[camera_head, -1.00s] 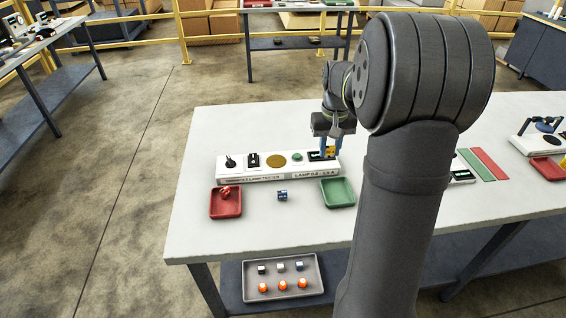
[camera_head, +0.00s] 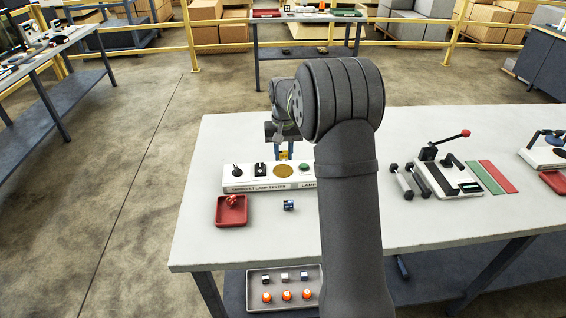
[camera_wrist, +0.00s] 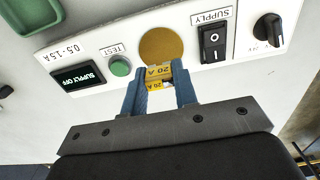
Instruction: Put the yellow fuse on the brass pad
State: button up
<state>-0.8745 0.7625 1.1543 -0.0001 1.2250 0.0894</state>
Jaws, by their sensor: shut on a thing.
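The yellow fuse (camera_wrist: 158,76), marked 20 A, is held between the blue fingers of my gripper (camera_wrist: 160,88) in the wrist view. The brass pad (camera_wrist: 161,46) is a round disc on the white tester panel, just beyond the fuse in that view. Part of the pad's near edge is covered by the fuse. In the head view the gripper (camera_head: 284,151) is behind the brass pad (camera_head: 284,170), over the rear of the tester. I cannot tell whether the fuse touches the panel.
The white tester (camera_head: 240,186) also carries a green TEST button (camera_wrist: 120,66), a SUPPLY rocker switch (camera_wrist: 213,42) and a black knob (camera_wrist: 268,30). A red tray (camera_head: 231,213) and a small blue part (camera_head: 289,205) lie in front. My arm hides the tester's right end.

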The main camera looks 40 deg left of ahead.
aim_at(283, 160)
jog(key=shift+a+f, duration=0.1)
jog(key=shift+f, duration=1.9)
jog(key=shift+f, duration=0.1)
jog(key=o, duration=0.9)
jog(key=shift+o, duration=0.2)
notch_tip(283, 160, up, 12)
jog(key=shift+r, duration=0.1)
jog(key=shift+f, duration=4.15)
